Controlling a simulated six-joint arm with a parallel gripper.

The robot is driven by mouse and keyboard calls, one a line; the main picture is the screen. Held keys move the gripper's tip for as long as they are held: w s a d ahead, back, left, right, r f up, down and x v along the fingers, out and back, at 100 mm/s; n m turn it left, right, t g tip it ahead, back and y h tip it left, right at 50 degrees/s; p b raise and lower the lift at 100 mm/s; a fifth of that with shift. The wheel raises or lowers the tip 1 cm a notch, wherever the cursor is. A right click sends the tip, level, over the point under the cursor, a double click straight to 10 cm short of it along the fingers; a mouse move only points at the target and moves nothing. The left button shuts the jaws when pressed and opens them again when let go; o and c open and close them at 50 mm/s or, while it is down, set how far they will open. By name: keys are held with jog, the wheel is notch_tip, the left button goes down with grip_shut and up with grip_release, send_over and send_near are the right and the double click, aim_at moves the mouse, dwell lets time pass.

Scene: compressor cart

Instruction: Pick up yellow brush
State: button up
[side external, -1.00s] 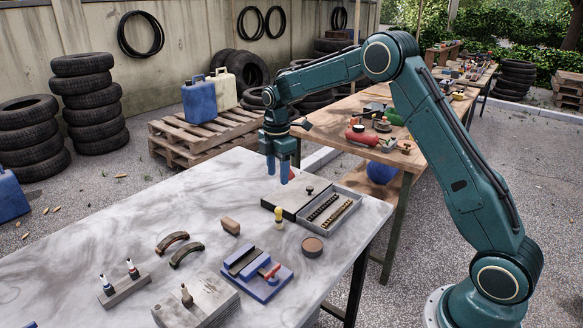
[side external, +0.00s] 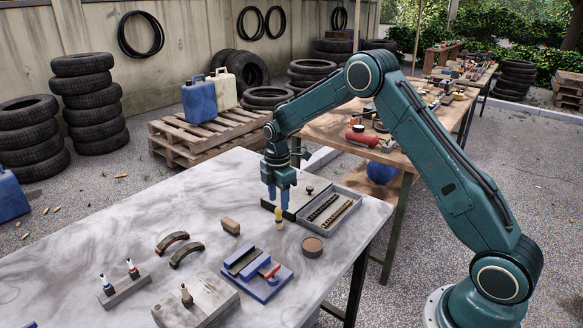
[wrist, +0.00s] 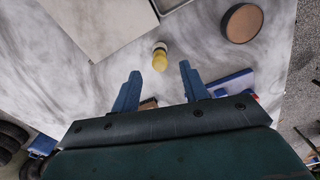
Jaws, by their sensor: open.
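The yellow brush (side external: 278,218) stands upright on the marbled table, in front of the grey case. It also shows in the wrist view (wrist: 159,58), seen from above, with a pale top and yellow body, just beyond and between the fingertips. My gripper (side external: 278,198) is open and empty, pointing down just above the brush. In the wrist view its two blue fingers (wrist: 160,72) are spread apart, and the brush is not between the pads.
A grey case (side external: 343,218) with dark and brass parts lies beside the brush. A round brown disc (side external: 312,247) is to its right. A blue vise-like block (side external: 257,273), a tan block (side external: 230,226) and curved brake shoes (side external: 186,254) lie nearby.

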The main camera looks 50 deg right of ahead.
aim_at(278, 208)
jog(key=shift+f, duration=0.1)
jog(key=shift+a+f, duration=0.1)
jog(key=shift+f, duration=2.4)
grip_shut()
